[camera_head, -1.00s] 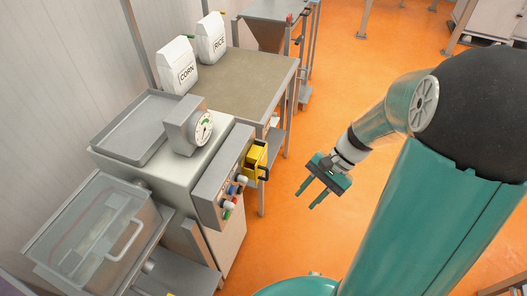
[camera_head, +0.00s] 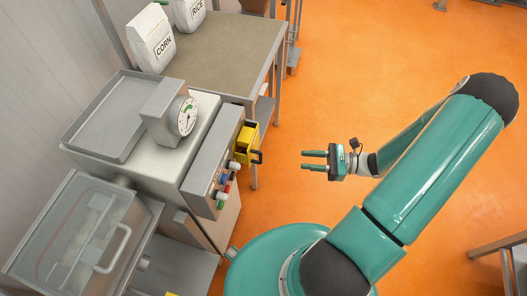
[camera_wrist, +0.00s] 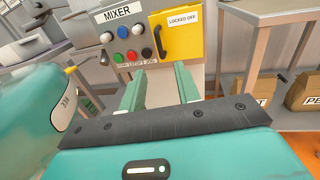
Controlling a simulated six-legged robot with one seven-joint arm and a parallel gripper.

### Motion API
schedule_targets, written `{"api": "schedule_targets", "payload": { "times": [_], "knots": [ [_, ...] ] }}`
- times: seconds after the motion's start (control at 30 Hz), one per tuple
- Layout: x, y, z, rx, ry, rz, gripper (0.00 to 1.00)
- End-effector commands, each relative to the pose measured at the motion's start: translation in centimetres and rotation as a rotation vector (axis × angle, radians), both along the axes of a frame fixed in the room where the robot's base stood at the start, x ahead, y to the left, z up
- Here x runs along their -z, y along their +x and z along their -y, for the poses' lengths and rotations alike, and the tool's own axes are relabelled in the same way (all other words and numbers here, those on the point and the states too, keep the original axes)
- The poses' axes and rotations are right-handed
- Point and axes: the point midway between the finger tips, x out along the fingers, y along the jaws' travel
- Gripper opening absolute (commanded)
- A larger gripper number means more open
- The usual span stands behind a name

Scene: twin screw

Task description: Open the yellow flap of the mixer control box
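The yellow flap (camera_head: 246,144) is on the front of the grey mixer control box (camera_head: 212,160). In the wrist view the flap (camera_wrist: 184,38) carries a "LOCKED OFF" label and a black handle (camera_wrist: 159,40) at its left edge. It looks closed. Left of it, under a "MIXER" label, are several coloured buttons and knobs. My gripper (camera_head: 304,161) is open and empty, right of the box, its two fingers pointing left toward it with a clear gap. In the wrist view the fingers (camera_wrist: 160,88) point toward the box, below the flap.
A scale with a dial (camera_head: 186,116) and a grey tray (camera_head: 120,112) sit on top of the mixer unit. A lidded clear container (camera_head: 78,235) is at lower left. A table (camera_head: 232,55) stands behind. Orange floor between gripper and box is free.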

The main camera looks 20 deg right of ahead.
Motion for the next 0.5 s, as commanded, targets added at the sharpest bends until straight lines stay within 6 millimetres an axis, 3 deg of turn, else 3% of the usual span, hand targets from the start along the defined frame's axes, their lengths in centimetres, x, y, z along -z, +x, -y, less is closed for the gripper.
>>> {"api": "schedule_targets", "payload": {
  "times": [0.17, 0.5],
  "knots": [
    [0.0, 0.4, -1.8, -0.004, 0.002, 0.000, 0.32],
    [0.0, 3.1, -8.0, -0.007, 0.001, 0.000, 0.32]
  ]
}}
